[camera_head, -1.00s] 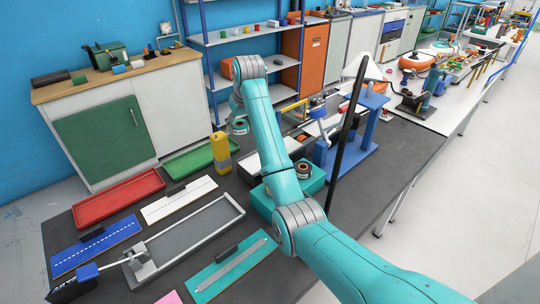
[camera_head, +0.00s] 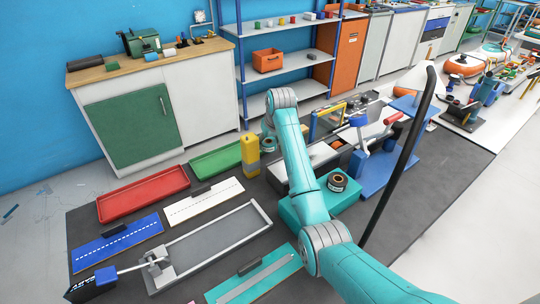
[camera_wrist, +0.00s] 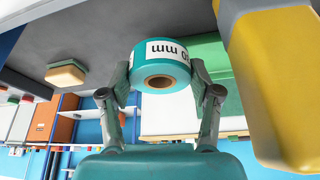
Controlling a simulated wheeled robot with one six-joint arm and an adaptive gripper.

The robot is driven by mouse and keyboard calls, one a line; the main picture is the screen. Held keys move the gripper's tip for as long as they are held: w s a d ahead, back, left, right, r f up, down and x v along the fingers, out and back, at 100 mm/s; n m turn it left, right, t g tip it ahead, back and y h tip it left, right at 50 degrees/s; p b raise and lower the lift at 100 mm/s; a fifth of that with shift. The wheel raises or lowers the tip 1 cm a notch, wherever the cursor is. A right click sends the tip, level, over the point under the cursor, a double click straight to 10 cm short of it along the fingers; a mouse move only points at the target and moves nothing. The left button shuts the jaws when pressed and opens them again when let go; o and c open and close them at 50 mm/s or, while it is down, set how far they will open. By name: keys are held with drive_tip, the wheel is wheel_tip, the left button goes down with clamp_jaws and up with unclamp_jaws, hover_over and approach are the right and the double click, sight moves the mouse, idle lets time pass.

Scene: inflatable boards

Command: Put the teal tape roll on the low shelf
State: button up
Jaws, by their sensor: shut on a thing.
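The teal tape roll (camera_wrist: 160,70) has a white label with black print and a brown core. My gripper (camera_wrist: 160,90) is shut on it, with a finger on each side in the wrist view. In the head view my gripper (camera_head: 268,138) and the held roll (camera_head: 269,146) are small, just right of the yellow bottle. The shelf unit with blue posts stands behind the bench. Its lowest visible shelf (camera_head: 287,92) looks bare where it shows; the shelf above (camera_head: 290,63) bears an orange crate. My arm hides part of the lower shelf.
The yellow bottle (camera_head: 252,156) stands close to my gripper and looms at right in the wrist view (camera_wrist: 275,90). A dark tape roll (camera_head: 337,182) rests on a teal block. Red (camera_head: 143,194) and green (camera_head: 214,160) trays lie on the bench. A dark pole (camera_head: 400,160) stands at right.

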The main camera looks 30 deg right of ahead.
sight(268, 159)
drive_tip(key=shift+f, duration=3.1)
drive_tip(key=o, duration=0.9)
drive_tip(key=shift+f, duration=0.1)
